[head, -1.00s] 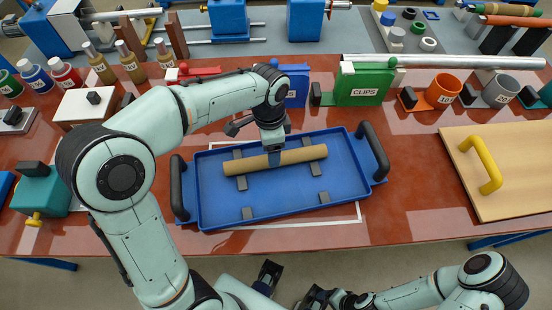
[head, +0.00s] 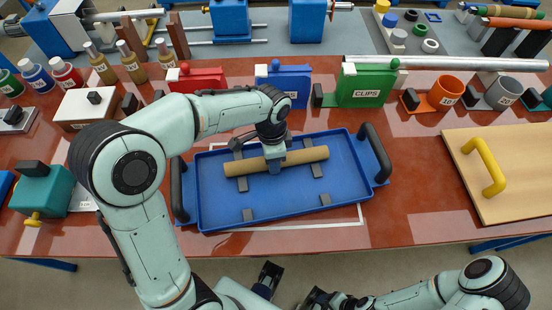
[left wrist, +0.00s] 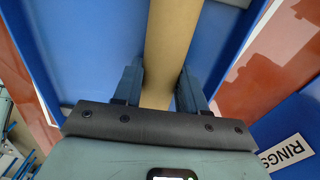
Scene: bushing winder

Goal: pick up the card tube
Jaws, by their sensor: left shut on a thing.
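The card tube (head: 313,154) is a plain tan cylinder lying across grey pads in the blue tray (head: 330,204). My left gripper (head: 274,165) reaches down over the tube's middle and is shut on it. In the left wrist view the tube (left wrist: 170,45) runs between the two fingers (left wrist: 161,88), with one finger on each side. The tube's middle is hidden by the gripper in the head view. Dark parts of my right gripper (head: 316,297) show at the bottom edge, away from the tray; its finger state is unclear.
Black handles (head: 375,152) stand at the tray's ends. Behind it are red, blue (head: 290,84) and green CLIPS (head: 362,87) bins. A wooden board (head: 520,155) with a yellow handle lies at the right.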

